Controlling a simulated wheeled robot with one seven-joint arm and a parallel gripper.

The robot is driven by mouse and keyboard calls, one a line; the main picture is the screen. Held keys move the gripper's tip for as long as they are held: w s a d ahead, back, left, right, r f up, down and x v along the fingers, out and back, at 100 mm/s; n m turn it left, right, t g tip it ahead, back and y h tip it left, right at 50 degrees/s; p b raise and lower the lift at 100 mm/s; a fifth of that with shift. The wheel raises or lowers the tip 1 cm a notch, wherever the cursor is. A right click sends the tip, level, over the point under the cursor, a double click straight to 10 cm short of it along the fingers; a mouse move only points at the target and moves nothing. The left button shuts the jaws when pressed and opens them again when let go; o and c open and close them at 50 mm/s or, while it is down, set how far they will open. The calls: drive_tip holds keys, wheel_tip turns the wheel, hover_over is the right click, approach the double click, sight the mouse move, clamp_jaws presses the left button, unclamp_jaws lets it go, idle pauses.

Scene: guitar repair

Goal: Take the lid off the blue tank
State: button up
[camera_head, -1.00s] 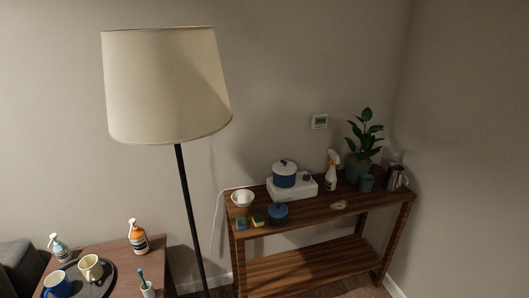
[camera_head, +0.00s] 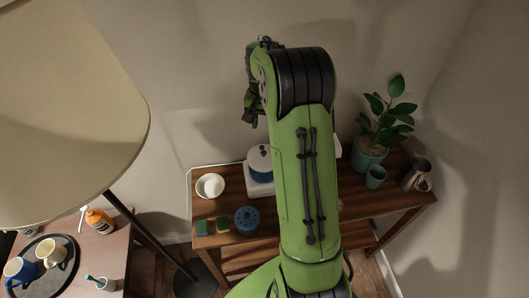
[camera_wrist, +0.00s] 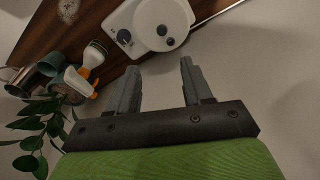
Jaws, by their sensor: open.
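A blue pot with a white lid and dark knob (camera_head: 259,158) stands on a white hotplate (camera_head: 258,188) on the wooden console table, partly hidden by my arm. In the wrist view its round white lid (camera_wrist: 158,22) shows at the top, seated. A smaller dark blue round container (camera_head: 246,219) sits at the table's front; its top looks dotted. I cannot tell which of the two is the tank. My gripper (camera_wrist: 157,78) is open and empty, its fingers pointing toward the hotplate but apart from it. In the head view it is mostly hidden behind my green arm.
A white bowl (camera_head: 210,185) and sponges (camera_head: 223,225) are left of the pot. A spray bottle (camera_wrist: 92,58), potted plant (camera_head: 371,155), green cup (camera_head: 375,177) and metal pitcher (camera_head: 414,172) are on its other side. A large lampshade (camera_head: 60,100) stands left; the wall is behind.

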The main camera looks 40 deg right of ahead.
sight(264, 152)
drive_tip(key=f, duration=0.9)
drive_tip(key=w+f, duration=0.1)
drive_tip(key=f, duration=0.3)
drive_tip(key=shift+d+f, duration=0.1)
drive_tip(key=shift+f, duration=0.2)
clamp_jaws()
